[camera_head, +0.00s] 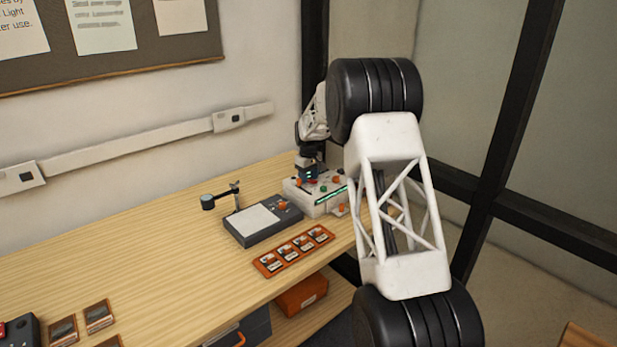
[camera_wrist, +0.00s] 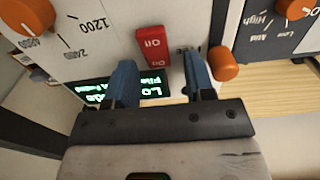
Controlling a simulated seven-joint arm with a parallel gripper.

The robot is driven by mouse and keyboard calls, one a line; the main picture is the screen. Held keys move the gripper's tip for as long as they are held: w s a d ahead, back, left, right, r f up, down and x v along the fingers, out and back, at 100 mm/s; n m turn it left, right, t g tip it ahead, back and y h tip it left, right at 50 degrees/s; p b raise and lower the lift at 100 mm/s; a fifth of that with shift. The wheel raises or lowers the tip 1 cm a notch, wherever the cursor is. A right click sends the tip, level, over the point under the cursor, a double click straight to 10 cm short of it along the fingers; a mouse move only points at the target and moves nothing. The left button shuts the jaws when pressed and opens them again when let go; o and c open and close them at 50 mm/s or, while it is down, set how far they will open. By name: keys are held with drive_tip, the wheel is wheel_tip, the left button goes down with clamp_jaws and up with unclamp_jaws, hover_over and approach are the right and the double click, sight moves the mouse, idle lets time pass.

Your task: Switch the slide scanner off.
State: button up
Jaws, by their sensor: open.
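The slide scanner (camera_head: 326,201) is a white box with coloured knobs and a lit green display, at the far right end of the bench. In the wrist view its display (camera_wrist: 150,89) glows green, partly hidden by my gripper. A red rocker switch (camera_wrist: 152,46) with white lettering stands on its panel, just beyond my fingertips; I cannot tell which side is pressed. My gripper (camera_wrist: 160,70) is open and empty, its two blue fingers spread on either side of the switch's lower end. In the head view my gripper (camera_head: 307,170) is small, close over the scanner.
Orange knobs flank the switch: a dial (camera_wrist: 30,15) and an orange knob (camera_wrist: 222,63). A grey light box (camera_head: 262,221) with its own knob stands left of the scanner. An orange slide holder (camera_head: 293,250) lies in front. The bench (camera_head: 150,265) is mostly clear to the left.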

clamp_jaws()
idle(0.3)
drive_tip(key=shift+s+d+r+t+y, duration=0.1)
drive_tip(key=shift+s+t+y, duration=0.05)
drive_tip(key=shift+t+y, duration=0.45)
drive_tip(key=shift+s+d+r+t+y, duration=0.1)
drive_tip(key=shift+r+t+y, duration=0.05)
drive_tip(key=shift+t+y, duration=0.4)
drive_tip(key=shift+s+d+r+t+y, duration=0.1)
drive_tip(key=shift+r+t+y, duration=0.05)
drive_tip(key=shift+t+y, duration=0.4)
unclamp_jaws()
